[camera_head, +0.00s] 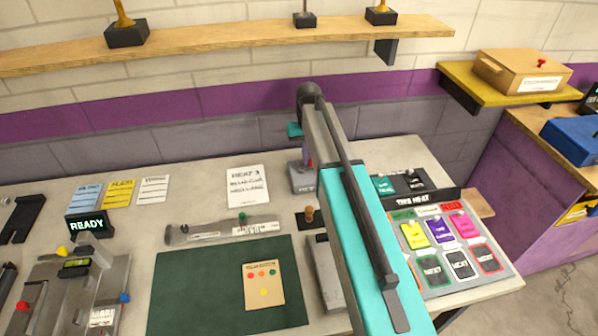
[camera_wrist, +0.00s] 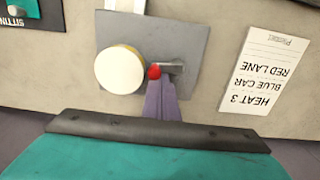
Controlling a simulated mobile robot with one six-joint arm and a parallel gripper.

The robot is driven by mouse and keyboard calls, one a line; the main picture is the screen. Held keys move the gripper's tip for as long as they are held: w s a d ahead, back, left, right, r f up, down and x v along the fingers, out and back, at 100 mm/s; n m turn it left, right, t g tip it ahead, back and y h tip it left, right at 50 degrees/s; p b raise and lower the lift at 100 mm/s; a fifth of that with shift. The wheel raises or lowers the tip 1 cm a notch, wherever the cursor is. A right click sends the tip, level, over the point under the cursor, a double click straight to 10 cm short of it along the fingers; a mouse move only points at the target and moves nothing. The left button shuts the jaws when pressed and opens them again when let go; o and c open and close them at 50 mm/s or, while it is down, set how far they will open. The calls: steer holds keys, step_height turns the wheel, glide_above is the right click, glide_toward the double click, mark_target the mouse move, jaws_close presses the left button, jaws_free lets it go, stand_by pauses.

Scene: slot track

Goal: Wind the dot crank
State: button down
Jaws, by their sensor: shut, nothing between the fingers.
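The dot crank is a grey plate-like unit (camera_wrist: 110,28) with a round white disc (camera_wrist: 119,69) that has a yellowish rim. Beside the disc are a small red knob (camera_wrist: 154,71) and a short grey arm (camera_wrist: 174,66). In the head view its grey body (camera_head: 302,182) stands at the back of the bench, partly hidden by my arm, with the red knob (camera_head: 310,163) above it. My gripper (camera_wrist: 159,84) is shut and empty, its purple fingertips right at the red knob. I cannot tell whether they touch it.
A white "HEAT 3, BLUE CAR, RED LANE" card (camera_head: 248,187) lies left of the crank. A grey rail with a green knob (camera_head: 242,217), a green mat (camera_head: 190,290) and a wooden peg (camera_head: 309,213) lie nearer. The "THIS HEAT" board (camera_head: 450,255) stands to the right.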

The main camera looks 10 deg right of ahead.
mark_target(311, 174)
steer(key=shift+s+d, duration=0.25)
steer(key=shift+s, duration=0.05)
stand_by(0.4)
steer(key=shift+s+d, duration=0.2)
steer(key=shift+s, duration=0.3)
steer(key=shift+s, duration=0.2)
steer(key=shift+s, duration=0.4)
steer(key=shift+s+p, duration=0.15)
steer(key=shift+p, duration=0.15)
stand_by(0.3)
steer(key=shift+s+a, duration=0.1)
steer(key=shift+s, duration=0.3)
steer(key=shift+s+a, duration=0.1)
steer(key=shift+s, duration=0.05)
stand_by(0.3)
